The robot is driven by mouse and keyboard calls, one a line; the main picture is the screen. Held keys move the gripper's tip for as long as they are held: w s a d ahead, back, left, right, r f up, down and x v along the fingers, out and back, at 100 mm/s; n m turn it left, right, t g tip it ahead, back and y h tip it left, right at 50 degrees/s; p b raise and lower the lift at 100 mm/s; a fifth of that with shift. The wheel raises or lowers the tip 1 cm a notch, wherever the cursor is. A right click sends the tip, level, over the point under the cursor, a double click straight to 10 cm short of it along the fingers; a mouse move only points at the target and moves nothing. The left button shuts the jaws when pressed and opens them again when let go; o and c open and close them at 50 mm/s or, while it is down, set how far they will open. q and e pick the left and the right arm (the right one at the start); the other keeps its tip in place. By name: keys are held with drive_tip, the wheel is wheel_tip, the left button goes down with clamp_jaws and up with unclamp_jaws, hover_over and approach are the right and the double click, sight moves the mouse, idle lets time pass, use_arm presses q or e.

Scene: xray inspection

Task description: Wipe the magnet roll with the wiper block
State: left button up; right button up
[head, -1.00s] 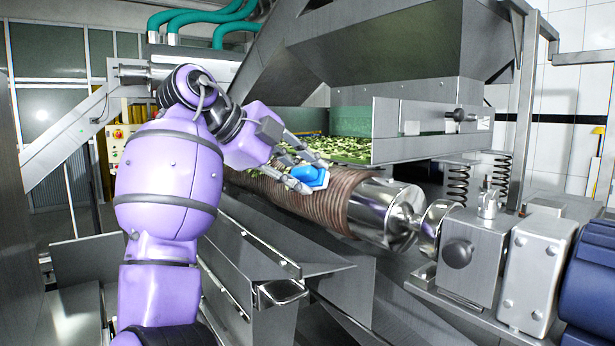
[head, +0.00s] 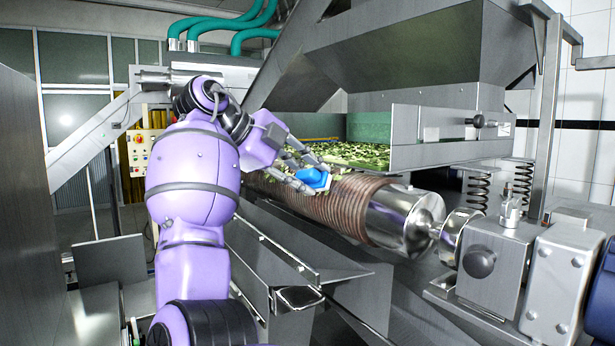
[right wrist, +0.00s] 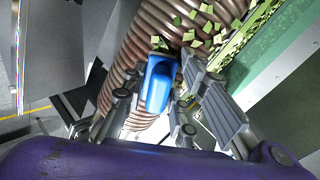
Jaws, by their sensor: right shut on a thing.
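The magnet roll (head: 345,205) is a brown, ribbed cylinder with a shiny steel end, lying below the hopper tray. My right gripper (head: 308,180) is shut on the blue wiper block (head: 316,178) at the upper side of the roll. In the right wrist view the wiper block (right wrist: 160,85) sits between the fingers with the ribbed roll (right wrist: 150,45) right behind it. Whether the block touches the roll I cannot tell for certain. The far part of the roll is hidden behind my right arm. My left gripper is not in view.
Green leafy pieces (head: 350,154) lie on the feed tray above the roll, and some are on the roll in the right wrist view (right wrist: 195,25). A steel chute (head: 300,262) runs below. A bearing block (head: 485,255) and springs (head: 478,190) stand at the right.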

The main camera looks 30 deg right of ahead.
sight(323, 182)
drive_tip(key=shift+s+r, duration=0.1)
drive_tip(key=shift+s, duration=0.4)
drive_tip(key=shift+s+d+p, duration=0.2)
drive_tip(key=shift+s+p, duration=0.4)
drive_tip(key=shift+s, duration=0.8)
drive_tip(key=shift+s+p, duration=0.35)
drive_tip(key=shift+s, duration=0.55)
drive_tip(key=shift+s+d, duration=0.15)
drive_tip(key=shift+s, duration=0.8)
drive_tip(key=shift+s+p, duration=0.7)
drive_tip(key=shift+s, duration=0.55)
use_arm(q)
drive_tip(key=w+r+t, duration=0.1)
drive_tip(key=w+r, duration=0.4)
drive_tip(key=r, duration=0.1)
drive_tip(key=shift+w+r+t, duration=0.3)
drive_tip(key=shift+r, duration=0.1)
use_arm(e)
drive_tip(key=shift+s+d, duration=0.15)
drive_tip(key=shift+s, duration=0.5)
drive_tip(key=shift+a+r+p, duration=0.3)
drive_tip(key=shift+a+r, duration=0.05)
drive_tip(key=shift+a, duration=0.15)
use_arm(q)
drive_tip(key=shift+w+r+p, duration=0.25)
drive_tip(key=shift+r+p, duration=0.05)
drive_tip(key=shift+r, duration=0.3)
use_arm(e)
drive_tip(key=shift+v, duration=2.4)
